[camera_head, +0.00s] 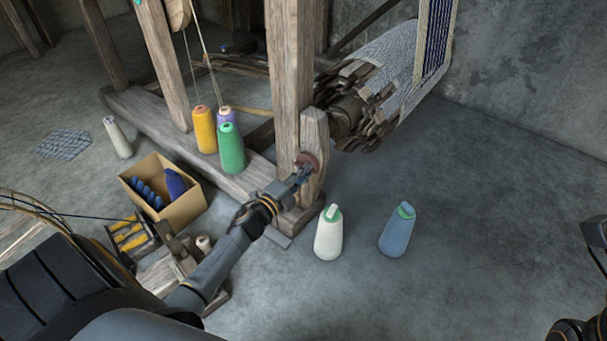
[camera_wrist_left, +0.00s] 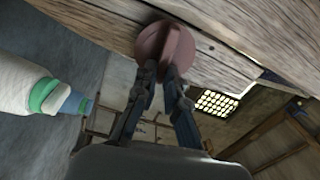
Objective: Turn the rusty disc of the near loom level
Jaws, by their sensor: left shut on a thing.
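The rusty disc (camera_head: 308,160) is a small reddish-brown round piece on the side of the loom's short wooden post (camera_head: 315,130). My left gripper (camera_head: 301,176) reaches it from the lower left and is shut on it. In the left wrist view the disc (camera_wrist_left: 168,42) shows a raised ridge across its face, and the fingertips of my left gripper (camera_wrist_left: 161,72) close on this ridge. The fingers hide part of the disc in the head view. Only parts of my right arm and gripper (camera_head: 597,238) show at the right edge; its fingertips are not clear.
Yellow, purple and green cones (camera_head: 231,150) stand on the loom's base beam. A cardboard box (camera_head: 185,207) lies left of my left arm.

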